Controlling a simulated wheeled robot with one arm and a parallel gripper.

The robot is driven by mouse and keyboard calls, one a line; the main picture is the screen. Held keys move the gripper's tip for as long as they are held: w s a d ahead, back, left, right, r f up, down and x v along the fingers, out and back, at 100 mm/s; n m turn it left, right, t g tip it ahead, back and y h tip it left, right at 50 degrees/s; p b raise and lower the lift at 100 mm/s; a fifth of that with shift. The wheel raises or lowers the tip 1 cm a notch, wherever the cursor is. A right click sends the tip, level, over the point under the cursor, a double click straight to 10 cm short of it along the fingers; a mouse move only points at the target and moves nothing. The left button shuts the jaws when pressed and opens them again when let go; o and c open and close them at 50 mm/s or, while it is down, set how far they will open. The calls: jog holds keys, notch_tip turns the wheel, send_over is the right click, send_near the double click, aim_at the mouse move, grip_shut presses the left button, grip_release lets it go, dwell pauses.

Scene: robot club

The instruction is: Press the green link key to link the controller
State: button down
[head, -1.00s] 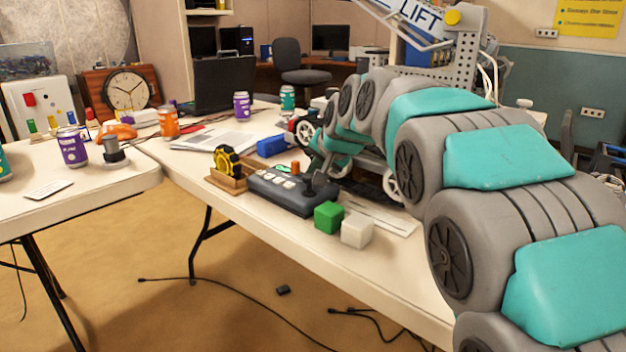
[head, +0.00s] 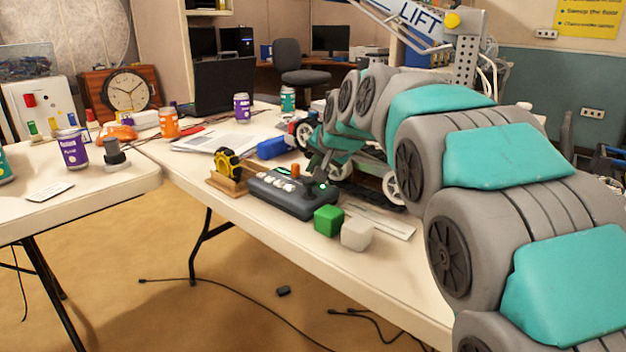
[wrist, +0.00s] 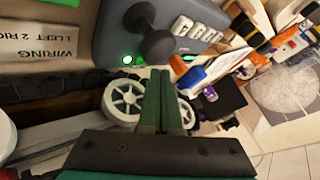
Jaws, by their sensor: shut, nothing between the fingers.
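I cannot tell which is the link key. My gripper (wrist: 160,72) is shut and empty, its fingertips close to that edge; contact is unclear. In the head view my gripper (head: 319,168) is at the controller's far right end.
A green block (head: 328,220) and a white block (head: 357,234) sit right of the controller. A wheeled robot (head: 388,180) with black tracks is close behind. A blue block (head: 272,148) lies behind the controller.

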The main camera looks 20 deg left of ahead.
jog(key=shift+r, duration=0.15)
jog(key=shift+r+p, duration=1.4)
jog(key=shift+r, duration=1)
